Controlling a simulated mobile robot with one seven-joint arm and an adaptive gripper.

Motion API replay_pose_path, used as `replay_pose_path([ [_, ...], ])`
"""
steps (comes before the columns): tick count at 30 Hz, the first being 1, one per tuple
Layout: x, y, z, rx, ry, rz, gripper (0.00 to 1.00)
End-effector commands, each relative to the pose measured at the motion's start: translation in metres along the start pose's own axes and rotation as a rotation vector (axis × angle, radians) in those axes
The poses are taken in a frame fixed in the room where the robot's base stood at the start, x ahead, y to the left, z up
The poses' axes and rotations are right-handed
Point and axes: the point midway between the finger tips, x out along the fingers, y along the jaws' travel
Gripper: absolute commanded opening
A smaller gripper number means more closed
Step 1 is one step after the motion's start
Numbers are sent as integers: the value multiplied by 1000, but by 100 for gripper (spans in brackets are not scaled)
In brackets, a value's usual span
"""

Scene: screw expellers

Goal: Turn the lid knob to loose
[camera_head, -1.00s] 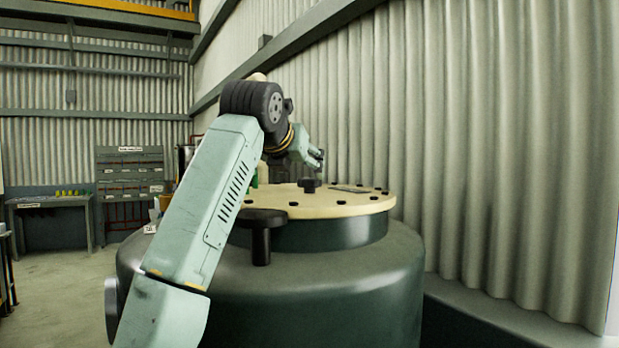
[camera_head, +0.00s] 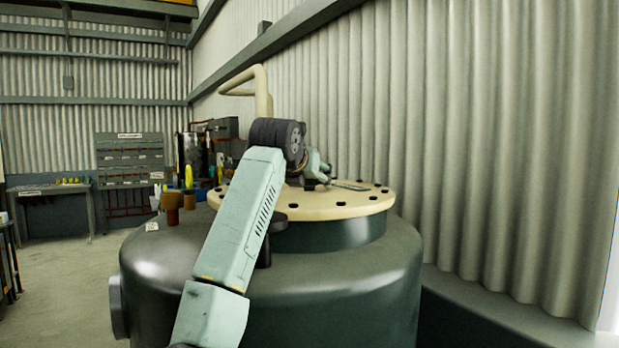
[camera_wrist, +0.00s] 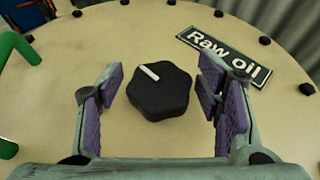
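The lid knob (camera_wrist: 158,88) is black and lobed, with a white pointer line on top, and sits on the cream lid (camera_wrist: 130,30) in the wrist view. The pointer line lies towards the knob's upper left. My gripper (camera_wrist: 160,86) is open, its purple-padded fingers on the left and right of the knob with a gap on each side. In the head view my gripper (camera_head: 318,168) is low over the round lid (camera_head: 300,205) of the dark green tank (camera_head: 330,290); the knob is hidden there or too small to make out.
A "Raw oil" plate (camera_wrist: 225,55) lies on the lid right of the knob. Black bolts ring the lid's edge. A green handle (camera_wrist: 18,48) is at the left. A corrugated wall (camera_head: 480,150) stands close behind the tank; open floor (camera_head: 60,270) is at the left.

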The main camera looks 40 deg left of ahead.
Motion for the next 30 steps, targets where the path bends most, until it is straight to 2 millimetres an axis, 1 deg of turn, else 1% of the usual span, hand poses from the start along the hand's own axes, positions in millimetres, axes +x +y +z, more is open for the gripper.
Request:
replay_pose_path([
  [1,0,0,0,0,0,0,54],
  [2,0,0,0,0,0,0,52],
  [19,0,0,0,0,0,0,15],
  [25,-1,0,0,-3,-1,13,15],
  [30,0,0,-1,-22,-2,65,15],
])
